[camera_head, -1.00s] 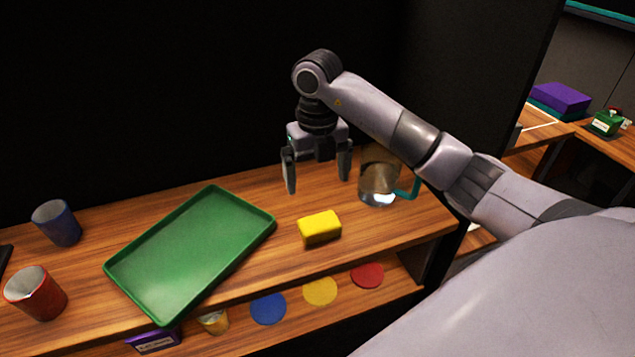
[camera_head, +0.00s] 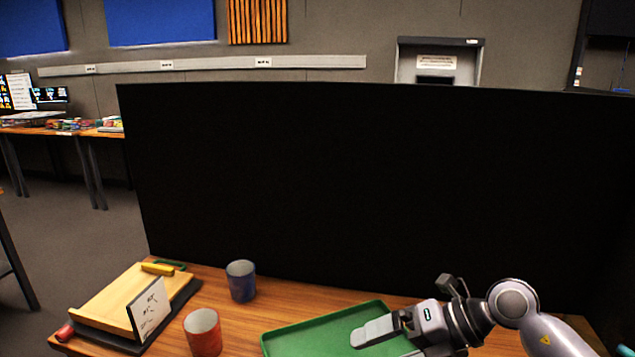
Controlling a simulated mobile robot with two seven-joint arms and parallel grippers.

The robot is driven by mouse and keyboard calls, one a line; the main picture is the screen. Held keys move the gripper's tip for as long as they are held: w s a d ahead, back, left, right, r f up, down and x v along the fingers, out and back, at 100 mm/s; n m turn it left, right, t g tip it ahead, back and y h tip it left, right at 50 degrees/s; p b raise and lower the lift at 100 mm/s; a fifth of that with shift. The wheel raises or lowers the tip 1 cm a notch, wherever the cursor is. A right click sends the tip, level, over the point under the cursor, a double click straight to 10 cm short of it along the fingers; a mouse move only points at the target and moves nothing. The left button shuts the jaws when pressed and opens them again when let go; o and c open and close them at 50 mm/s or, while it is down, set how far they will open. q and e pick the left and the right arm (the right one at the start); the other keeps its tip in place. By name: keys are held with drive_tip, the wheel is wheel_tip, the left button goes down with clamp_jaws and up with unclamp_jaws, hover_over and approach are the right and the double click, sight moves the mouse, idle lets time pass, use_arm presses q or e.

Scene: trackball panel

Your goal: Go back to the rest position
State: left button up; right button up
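My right gripper (camera_head: 377,331) comes in from the lower right, its fingers pointing left over the green tray (camera_head: 318,326). A pale finger shows against the tray; I cannot make out a gap between two fingers or anything held. I cannot tell whether it touches the tray. My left gripper is out of view.
A blue cup (camera_head: 241,281) and a red cup (camera_head: 203,333) stand upright left of the tray. A wooden board (camera_head: 115,298) with a white card (camera_head: 149,310) is at the table's left end. A tall black panel (camera_head: 370,190) rises behind the table. Open floor lies left.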

drive_tip(key=s+a+r+m+t+y, duration=0.1)
drive_tip(key=a+r+m+t+y, duration=0.3)
drive_tip(key=r+m+t+y, duration=0.5)
drive_tip(key=w+d+r+m+t+h, duration=0.1)
drive_tip(key=d+r+m+t+h, duration=0.2)
drive_tip(key=d+m+t+h, duration=0.45)
drive_tip(key=s+d+f+m+g+h, duration=0.25)
drive_tip(key=d+f+m+h, duration=0.25)
drive_tip(key=f+m+h, duration=0.25)
drive_tip(key=s+d+f+m+g+h, duration=0.25)
drive_tip(key=d+f+m+h, duration=0.3)
drive_tip(key=f+m, duration=0.35)
drive_tip(key=s+a+f+g, duration=0.1)
drive_tip(key=s+f+g, duration=0.25)
drive_tip(key=s, duration=0.25)
drive_tip(key=s+f+m+g+y, duration=0.1)
drive_tip(key=s+f+g, duration=0.25)
drive_tip(key=s, duration=0.35)
drive_tip(key=s+a+f+g, duration=0.1)
drive_tip(key=s+f+g, duration=0.25)
drive_tip(key=s, duration=0.25)
drive_tip(key=w+a+f+t+y+p, duration=0.2)
drive_tip(key=w+f+t, duration=0.4)
drive_tip(key=f+t, duration=0.1)
drive_tip(key=shift+a+f, duration=0.25)
drive_tip(key=shift+a, duration=0.05)
